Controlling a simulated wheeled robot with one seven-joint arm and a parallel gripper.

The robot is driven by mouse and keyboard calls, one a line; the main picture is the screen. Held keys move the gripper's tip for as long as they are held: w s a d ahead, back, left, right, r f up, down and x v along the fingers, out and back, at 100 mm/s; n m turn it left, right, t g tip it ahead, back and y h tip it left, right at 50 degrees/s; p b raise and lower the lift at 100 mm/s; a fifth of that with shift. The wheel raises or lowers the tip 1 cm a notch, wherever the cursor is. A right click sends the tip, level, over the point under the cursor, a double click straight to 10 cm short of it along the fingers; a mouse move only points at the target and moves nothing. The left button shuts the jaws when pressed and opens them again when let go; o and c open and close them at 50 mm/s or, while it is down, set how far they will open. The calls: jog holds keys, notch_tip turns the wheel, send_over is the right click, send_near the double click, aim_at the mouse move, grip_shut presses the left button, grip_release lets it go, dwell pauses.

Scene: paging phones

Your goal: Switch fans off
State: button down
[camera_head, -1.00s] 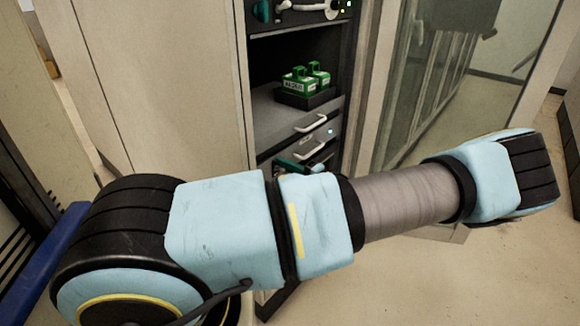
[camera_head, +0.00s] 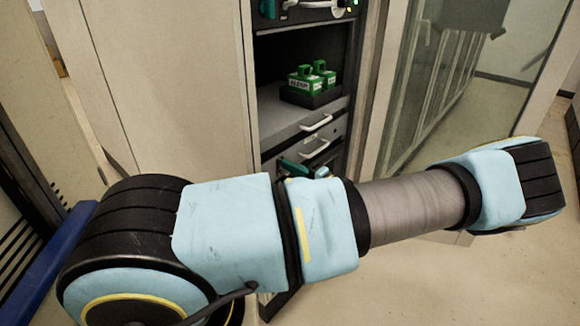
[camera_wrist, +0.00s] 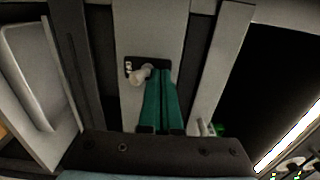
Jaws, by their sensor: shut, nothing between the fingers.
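In the wrist view, my gripper (camera_wrist: 161,74) has its two teal fingers pressed together with nothing held. Their tips are just right of a small pale lever switch (camera_wrist: 140,74) on a dark plate, set in a grey panel. I cannot tell if the fingertips touch the lever, nor which way counts as off. No label shows.
The dark equipment rack (camera_head: 300,42) holds green blocks (camera_head: 311,77) in a black tray above grey drawers with handles (camera_head: 317,123). A pale cabinet (camera_head: 170,80) stands at left and a glass door (camera_head: 450,100) at right. Floor is open at lower right.

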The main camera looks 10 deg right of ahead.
jog(key=shift+r, duration=0.2)
jog(key=shift+r+p, duration=0.5)
jog(key=v, duration=0.8)
